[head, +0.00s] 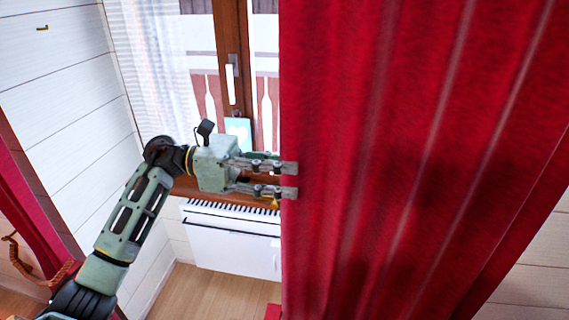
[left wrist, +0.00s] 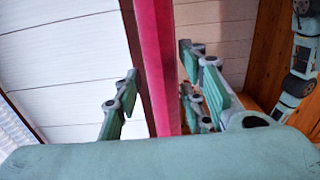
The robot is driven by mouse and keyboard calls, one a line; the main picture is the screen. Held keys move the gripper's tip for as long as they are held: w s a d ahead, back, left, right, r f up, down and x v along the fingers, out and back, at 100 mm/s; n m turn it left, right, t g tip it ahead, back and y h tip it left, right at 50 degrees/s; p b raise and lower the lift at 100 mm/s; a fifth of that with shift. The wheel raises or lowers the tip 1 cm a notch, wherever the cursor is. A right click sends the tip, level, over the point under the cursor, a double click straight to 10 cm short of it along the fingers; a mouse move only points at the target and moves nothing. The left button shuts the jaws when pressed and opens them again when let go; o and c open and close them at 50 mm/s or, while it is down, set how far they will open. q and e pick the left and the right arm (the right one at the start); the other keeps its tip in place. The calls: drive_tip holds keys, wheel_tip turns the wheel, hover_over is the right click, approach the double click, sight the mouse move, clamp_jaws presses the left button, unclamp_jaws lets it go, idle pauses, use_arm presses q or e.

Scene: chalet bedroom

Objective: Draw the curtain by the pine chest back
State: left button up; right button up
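The red curtain (head: 420,150) hangs in folds across the right half of the head view and covers part of the window. My left gripper (head: 290,180) is at its left edge, with the fingertips overlapping that edge. In the left wrist view the curtain (left wrist: 153,60) shows as a narrow red strip between the spread fingers. A gap shows between the strip and the left finger; the right finger is close to it, and I cannot tell if they touch. My right gripper is not in view. I cannot make out a pine chest.
A wooden-framed window (head: 232,60) with a sheer white curtain (head: 150,60) is behind my left gripper. A small light-blue card (head: 238,130) stands by the sill. A white radiator (head: 230,245) is below. Another red curtain (head: 22,190) hangs at the far left. Wooden floor (head: 200,295) shows below.

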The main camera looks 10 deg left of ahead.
use_arm(q)
drive_tip(key=shift+c, duration=0.5)
clamp_jaws()
